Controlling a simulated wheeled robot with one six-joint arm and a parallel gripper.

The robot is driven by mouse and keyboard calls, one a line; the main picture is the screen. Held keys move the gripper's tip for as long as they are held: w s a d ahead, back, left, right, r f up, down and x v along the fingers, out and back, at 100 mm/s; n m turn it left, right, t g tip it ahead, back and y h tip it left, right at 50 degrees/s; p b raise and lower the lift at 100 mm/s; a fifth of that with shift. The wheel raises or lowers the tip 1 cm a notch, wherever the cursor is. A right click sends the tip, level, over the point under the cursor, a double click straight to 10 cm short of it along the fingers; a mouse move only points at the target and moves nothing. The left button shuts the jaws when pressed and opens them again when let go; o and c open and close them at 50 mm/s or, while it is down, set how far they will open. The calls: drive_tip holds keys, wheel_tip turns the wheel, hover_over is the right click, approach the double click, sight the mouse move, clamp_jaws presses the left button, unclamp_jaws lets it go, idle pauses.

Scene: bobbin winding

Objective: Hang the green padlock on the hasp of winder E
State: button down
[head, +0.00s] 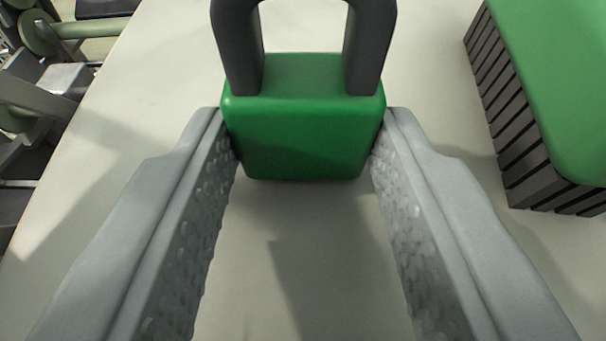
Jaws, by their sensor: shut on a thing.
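The green padlock (303,135) is in the middle of the head view, a green block with a dark grey shackle (236,50) on its far side. The top of the shackle is cut off by the upper picture edge. My gripper (304,145) is shut on the padlock body, with one grey textured finger against its left side and one against its right. I cannot tell whether the padlock touches the pale surface below. Winder E and its hasp cannot be made out in this view.
A pale tabletop (420,120) lies beneath, mostly clear around the padlock. A box with a green top (560,70) and dark slatted sides stands at the right. Beyond the table's left edge is machinery with green rollers (85,29) and grey metal parts.

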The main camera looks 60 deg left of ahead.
drive_tip(key=shift+f, duration=0.1)
drive_tip(key=c, duration=0.9)
unclamp_jaws()
drive_tip(key=shift+s+d+r, duration=0.1)
drive_tip(key=shift+d+r, duration=0.1)
drive_tip(key=v, duration=1.1)
drive_tip(key=shift+d, duration=0.2)
drive_tip(key=shift+s, duration=0.15)
